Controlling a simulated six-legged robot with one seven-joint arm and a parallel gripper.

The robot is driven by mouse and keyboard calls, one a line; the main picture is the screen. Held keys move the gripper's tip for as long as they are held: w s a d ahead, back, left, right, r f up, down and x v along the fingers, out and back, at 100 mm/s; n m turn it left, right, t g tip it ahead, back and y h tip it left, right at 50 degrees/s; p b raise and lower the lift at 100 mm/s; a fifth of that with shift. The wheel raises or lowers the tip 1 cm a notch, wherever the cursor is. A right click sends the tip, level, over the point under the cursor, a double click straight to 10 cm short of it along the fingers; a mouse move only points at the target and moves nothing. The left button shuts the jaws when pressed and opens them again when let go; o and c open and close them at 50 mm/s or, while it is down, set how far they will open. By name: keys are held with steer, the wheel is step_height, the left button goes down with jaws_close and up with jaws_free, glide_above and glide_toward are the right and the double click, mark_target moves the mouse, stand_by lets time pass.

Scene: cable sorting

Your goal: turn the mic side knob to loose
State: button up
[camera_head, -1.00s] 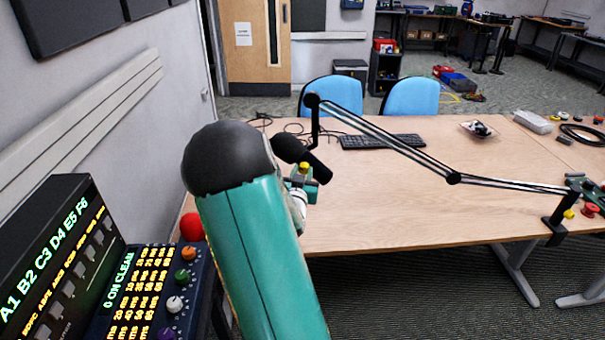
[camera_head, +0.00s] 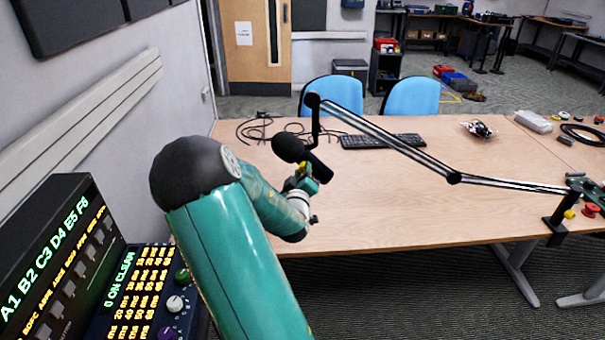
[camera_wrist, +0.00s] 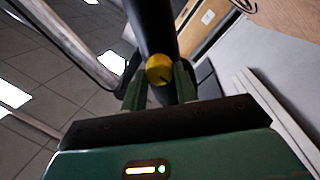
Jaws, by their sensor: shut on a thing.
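The black microphone (camera_head: 288,148) hangs from a jointed boom arm (camera_head: 385,140) over the desk, its body slanting down to the right. Its yellow side knob (camera_wrist: 159,69) shows in the wrist view against the dark microphone body, with a dark mark on its face toward the lower right. My gripper (camera_wrist: 159,84) has its two green fingers on either side of the knob and is shut on it. In the head view my gripper (camera_head: 306,178) is at the lower part of the microphone, where my wrist partly hides the knob.
A keyboard (camera_head: 382,141) and loose black cables (camera_head: 262,128) lie behind the microphone. A lit control panel (camera_head: 140,290) with knobs stands at the lower left. The desk's middle front is clear.

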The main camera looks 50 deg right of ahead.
steer(key=shift+n, duration=0.7)
steer(key=o, duration=1)
steer(key=shift+c, duration=0.2)
steer(key=r+v, duration=0.1)
steer(key=v, duration=1.1)
steer(key=shift+f, duration=0.45)
